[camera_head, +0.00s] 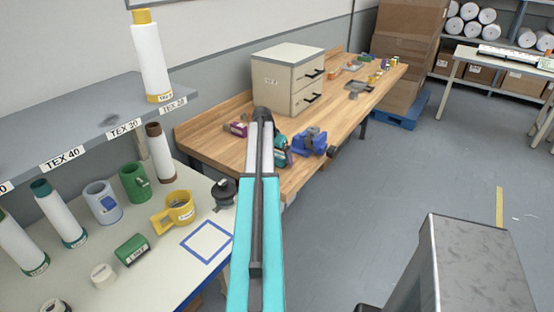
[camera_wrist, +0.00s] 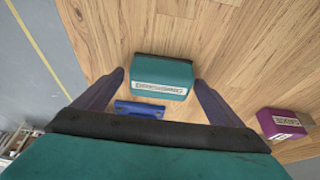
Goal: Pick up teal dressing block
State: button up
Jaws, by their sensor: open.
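The teal dressing block (camera_wrist: 161,72), with a white label, lies on the wooden bench top in the wrist view. My gripper (camera_wrist: 159,82) is open, with one dark finger on each side of the block's near end. The block sits between and just beyond the fingertips, and I see no finger closed on it. In the head view my arm reaches over the bench's near end and hides much of that spot. Teal parts show beside the arm there, but I cannot tell block from gripper.
A purple block (camera_wrist: 285,123) lies right of my gripper in the wrist view. A blue piece (camera_wrist: 140,109) shows between the fingers. In the head view a blue vise (camera_head: 312,142) stands right of my arm, and a drawer cabinet (camera_head: 283,75) stands behind on the wooden bench (camera_head: 208,137).

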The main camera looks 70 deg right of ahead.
aim_at(279, 153)
jog(key=shift+c, duration=0.5)
jog(key=c, duration=1.1)
jog(key=shift+o, duration=0.2)
jog(key=shift+r, duration=0.2)
jog(key=shift+r+b, duration=0.8)
jog(key=shift+r, duration=0.6)
jog(key=shift+s+a+r, duration=0.15)
jog(key=shift+a, duration=0.1)
jog(key=s+a+b, duration=0.1)
jog(key=s+a, duration=0.2)
jog(key=a, duration=0.1)
jog(key=s+a+r+b, duration=0.1)
jog(key=s+a, duration=0.2)
jog(key=a, duration=0.1)
jog(key=s+a+b, duration=0.1)
jog(key=s+a, duration=0.2)
jog(key=a, duration=0.1)
jog(key=shift+s+r+b, duration=0.3)
jog(key=shift+b, duration=0.1)
